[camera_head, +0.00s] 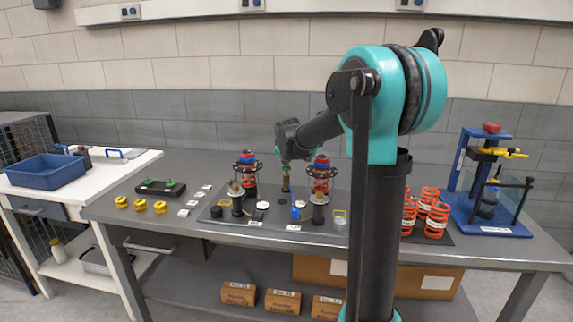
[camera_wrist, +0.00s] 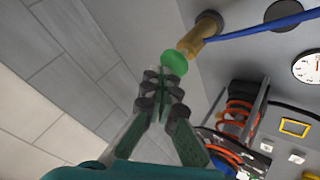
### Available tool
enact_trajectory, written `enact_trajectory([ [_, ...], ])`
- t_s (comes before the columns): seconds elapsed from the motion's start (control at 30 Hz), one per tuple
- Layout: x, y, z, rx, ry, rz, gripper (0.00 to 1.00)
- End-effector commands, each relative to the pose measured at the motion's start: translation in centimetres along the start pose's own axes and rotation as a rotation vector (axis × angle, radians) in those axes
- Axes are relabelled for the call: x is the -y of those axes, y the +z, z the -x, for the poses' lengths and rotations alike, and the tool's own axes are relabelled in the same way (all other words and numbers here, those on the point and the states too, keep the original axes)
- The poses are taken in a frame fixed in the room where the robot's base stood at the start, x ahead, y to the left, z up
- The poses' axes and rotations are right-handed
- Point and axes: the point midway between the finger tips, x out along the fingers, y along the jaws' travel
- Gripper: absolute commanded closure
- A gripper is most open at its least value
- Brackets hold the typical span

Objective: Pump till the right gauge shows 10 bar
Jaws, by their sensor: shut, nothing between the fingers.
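The pump has a green knob (camera_wrist: 174,61) on top of a brass-coloured body (camera_wrist: 200,38), with a blue hose (camera_wrist: 265,27) beside it. In the head view the pump (camera_head: 286,186) stands at the back of the fixture plate, between two spring assemblies. My gripper (camera_wrist: 164,84) is shut and empty, its tips close to the green knob; I cannot tell if they touch it. In the head view my gripper (camera_head: 286,158) is just above the pump. A white round gauge (camera_wrist: 308,67) shows at the right edge of the wrist view, partly cut off; its reading is too small to tell.
Caged springs with red and blue tops stand left (camera_head: 246,172) and right (camera_head: 321,182) of the pump. Loose orange springs (camera_head: 437,220) and a blue press (camera_head: 490,190) are on the right. Yellow rings (camera_head: 140,205) lie on the left of the bench.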

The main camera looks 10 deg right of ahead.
Motion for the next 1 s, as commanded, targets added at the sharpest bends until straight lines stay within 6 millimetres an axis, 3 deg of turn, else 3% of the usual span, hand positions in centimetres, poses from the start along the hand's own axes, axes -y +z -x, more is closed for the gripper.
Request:
enact_trajectory([
  [0.67,0.22,0.25,-0.30,0.001,0.000,0.000,1.00],
  [1.0,-0.42,-0.39,0.62,0.001,0.000,0.000,1.00],
])
